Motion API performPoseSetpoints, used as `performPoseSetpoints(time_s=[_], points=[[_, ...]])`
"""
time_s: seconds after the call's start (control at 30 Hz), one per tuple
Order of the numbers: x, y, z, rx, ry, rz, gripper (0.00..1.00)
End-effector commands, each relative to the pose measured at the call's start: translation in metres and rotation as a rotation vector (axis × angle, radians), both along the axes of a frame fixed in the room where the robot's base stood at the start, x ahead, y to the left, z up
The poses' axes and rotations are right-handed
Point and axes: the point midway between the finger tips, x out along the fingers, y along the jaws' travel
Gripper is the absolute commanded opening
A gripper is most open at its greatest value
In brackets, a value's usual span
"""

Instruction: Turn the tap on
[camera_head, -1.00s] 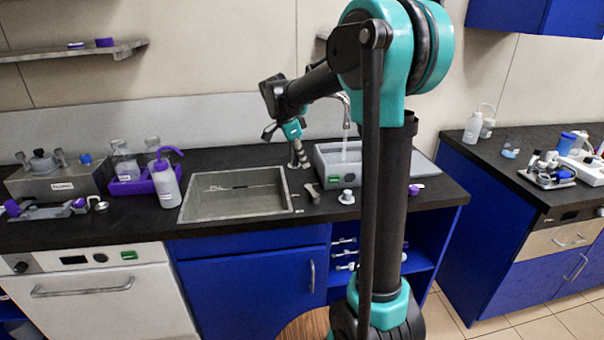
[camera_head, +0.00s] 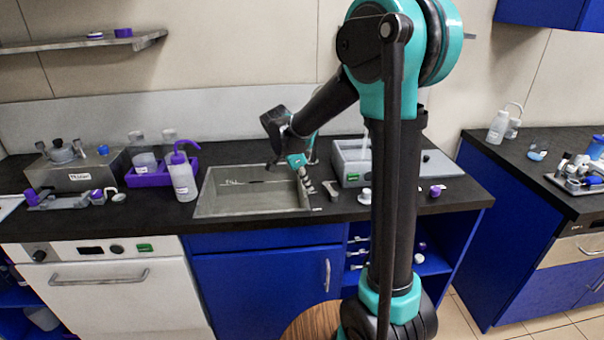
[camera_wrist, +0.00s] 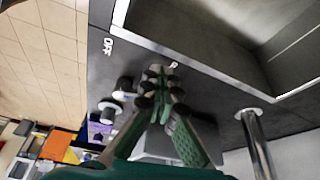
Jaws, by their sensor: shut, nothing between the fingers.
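My gripper (camera_head: 305,186) is shut and empty, pointing down by the right edge of the sink (camera_head: 225,208). In the wrist view its closed fingertips (camera_wrist: 160,80) are over the dark counter beside the sink rim. A small grey lever-like handle (camera_head: 330,188) stands on the counter just right of the fingertips. A shiny metal tap pipe (camera_wrist: 258,150) rises from the counter by the sink in the wrist view; in the head view my arm largely hides the tap. An OFF label (camera_wrist: 108,46) is on the counter; another label (camera_wrist: 174,64) is partly hidden by the fingertips.
A grey box-like device (camera_head: 350,172) stands right of the handle, with a small white-capped item (camera_head: 365,196) in front. A wash bottle (camera_head: 183,178) and a purple tray (camera_head: 150,181) stand left of the sink. The counter's front strip is mostly clear.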

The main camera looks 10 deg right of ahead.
Motion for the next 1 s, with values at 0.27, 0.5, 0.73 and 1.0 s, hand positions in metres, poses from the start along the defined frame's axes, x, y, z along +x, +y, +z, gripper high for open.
performPoseSetpoints(time_s=[0.27,0.5,0.73,1.0], points=[[0.008,-0.034,-0.004,0.000,-0.001,-0.002,0.00],[0.009,-0.040,-0.003,0.000,0.000,0.001,0.00],[0.010,-0.040,-0.003,0.000,0.000,0.001,0.00],[0.017,-0.056,-0.003,0.000,-0.001,0.000,0.00]])
